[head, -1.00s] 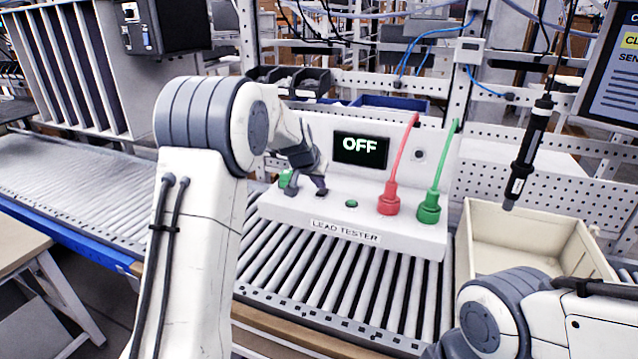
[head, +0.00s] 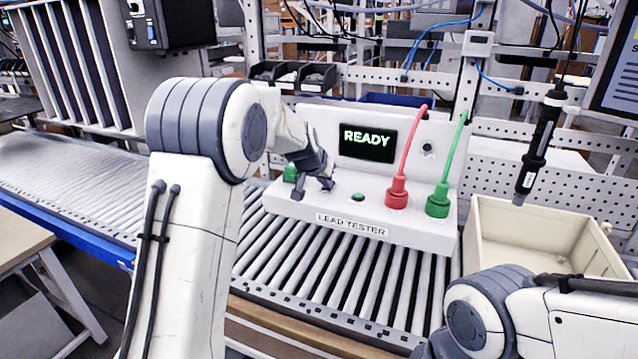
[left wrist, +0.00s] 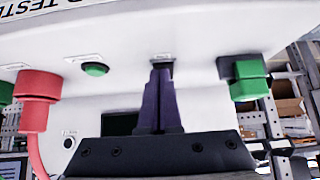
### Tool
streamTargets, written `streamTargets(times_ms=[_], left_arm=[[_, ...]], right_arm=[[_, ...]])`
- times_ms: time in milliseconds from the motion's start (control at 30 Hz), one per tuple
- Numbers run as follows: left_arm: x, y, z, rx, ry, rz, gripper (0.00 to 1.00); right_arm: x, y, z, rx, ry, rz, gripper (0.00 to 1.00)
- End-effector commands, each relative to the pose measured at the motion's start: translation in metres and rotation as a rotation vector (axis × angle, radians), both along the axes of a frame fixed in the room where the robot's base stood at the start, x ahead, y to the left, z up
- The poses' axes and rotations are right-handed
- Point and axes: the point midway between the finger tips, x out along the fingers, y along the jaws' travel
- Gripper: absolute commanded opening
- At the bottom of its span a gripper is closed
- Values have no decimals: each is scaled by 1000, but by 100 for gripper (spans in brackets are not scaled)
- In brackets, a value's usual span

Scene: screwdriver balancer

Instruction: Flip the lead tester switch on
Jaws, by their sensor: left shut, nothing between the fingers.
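A green button (left wrist: 95,69) is beside the switch, and also shows in the head view (head: 358,197). My right gripper is out of view.
A red plug (head: 396,192) and a green plug (head: 438,200) with upright leads stand right of the button. A green block (head: 290,173) is left of the switch. A beige bin (head: 500,225) and a hanging screwdriver (head: 538,150) are at the right.

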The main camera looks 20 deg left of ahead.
Motion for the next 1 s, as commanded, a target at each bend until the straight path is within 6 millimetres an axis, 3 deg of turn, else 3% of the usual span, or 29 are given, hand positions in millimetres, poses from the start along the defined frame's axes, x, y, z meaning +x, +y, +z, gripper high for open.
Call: streamTargets(times_ms=[400, 800, 1000], left_arm=[[0, 2, 16, 1, 0, 1, 0], [0, 2, 18, 1, -1, 2, 0], [-1, 0, 44, 1, -2, 0, 0]], right_arm=[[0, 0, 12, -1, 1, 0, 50], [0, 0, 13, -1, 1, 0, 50], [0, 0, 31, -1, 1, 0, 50]])
